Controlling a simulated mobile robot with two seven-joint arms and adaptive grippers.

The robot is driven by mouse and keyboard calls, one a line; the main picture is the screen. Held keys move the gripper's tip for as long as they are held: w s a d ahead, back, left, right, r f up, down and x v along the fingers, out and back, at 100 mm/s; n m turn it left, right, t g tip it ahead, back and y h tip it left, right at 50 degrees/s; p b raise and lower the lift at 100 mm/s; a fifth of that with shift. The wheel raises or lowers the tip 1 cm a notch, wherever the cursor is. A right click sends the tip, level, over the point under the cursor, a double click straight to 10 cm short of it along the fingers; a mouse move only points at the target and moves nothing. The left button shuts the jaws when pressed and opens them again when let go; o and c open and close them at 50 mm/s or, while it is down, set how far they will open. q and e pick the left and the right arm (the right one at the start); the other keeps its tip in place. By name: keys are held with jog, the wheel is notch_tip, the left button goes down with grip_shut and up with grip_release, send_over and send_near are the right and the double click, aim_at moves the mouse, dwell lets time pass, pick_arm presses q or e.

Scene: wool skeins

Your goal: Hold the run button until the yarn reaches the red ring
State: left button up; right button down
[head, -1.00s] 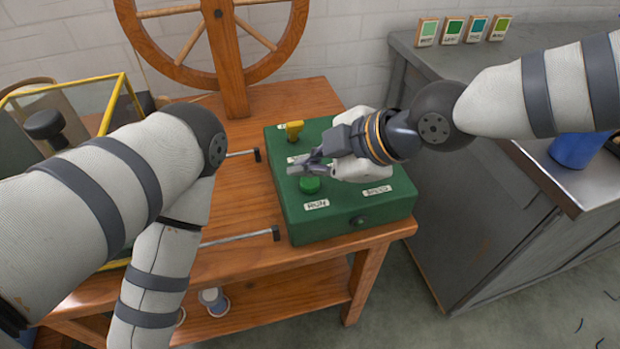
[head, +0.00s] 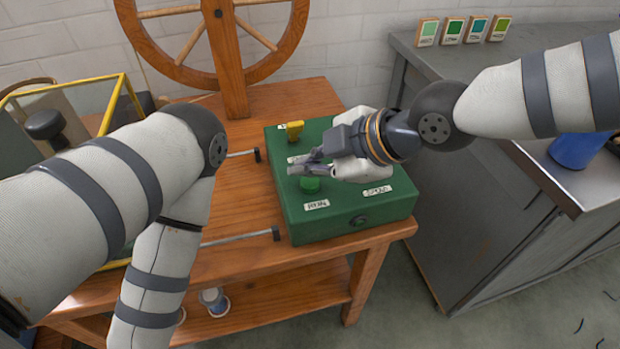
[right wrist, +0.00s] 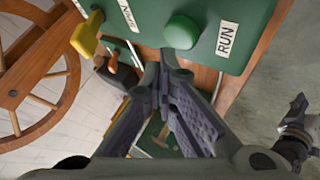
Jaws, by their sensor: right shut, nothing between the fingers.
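The green run button (head: 310,184) sits on top of a green control box (head: 345,222), in front of a white label. In the right wrist view the round button (right wrist: 182,32) is beside the label RUN (right wrist: 227,38). My right gripper (head: 300,169) is shut and empty, its fingertips close to the button in the head view. In the right wrist view the fingertips (right wrist: 166,58) are just beside the button's edge; I cannot tell whether they touch. I see no red ring and cannot make out the yarn.
A yellow switch (head: 295,130) stands on the box's far side. The box is on a wooden table (head: 240,190) with a wooden wheel (head: 233,90) behind. A yellow-framed clear case (head: 122,80) is at left. A grey cabinet (head: 440,75) with colour cards is at right.

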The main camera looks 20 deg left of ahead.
aim_at(308, 185)
jog(key=shift+f, duration=0.15)
jog(key=shift+f, duration=0.3)
pick_arm(q)
jog(key=shift+s+f, duration=0.1)
jog(key=shift+f, duration=0.05)
pick_arm(e)
jog(key=shift+f, duration=0.55)
dwell(0.4)
jog(key=shift+r, duration=0.1)
dwell(2.2)
pick_arm(q)
jog(key=shift+w+r, duration=0.25)
jog(key=shift+r, duration=0.1)
pick_arm(e)
jog(key=shift+r, duration=0.9)
pick_arm(q)
jog(key=shift+w+r+t+p, duration=0.3)
jog(key=shift+w+r+p, duration=0.35)
jog(key=shift+p, duration=0.15)
pick_arm(e)
jog(key=shift+r, duration=2.5)
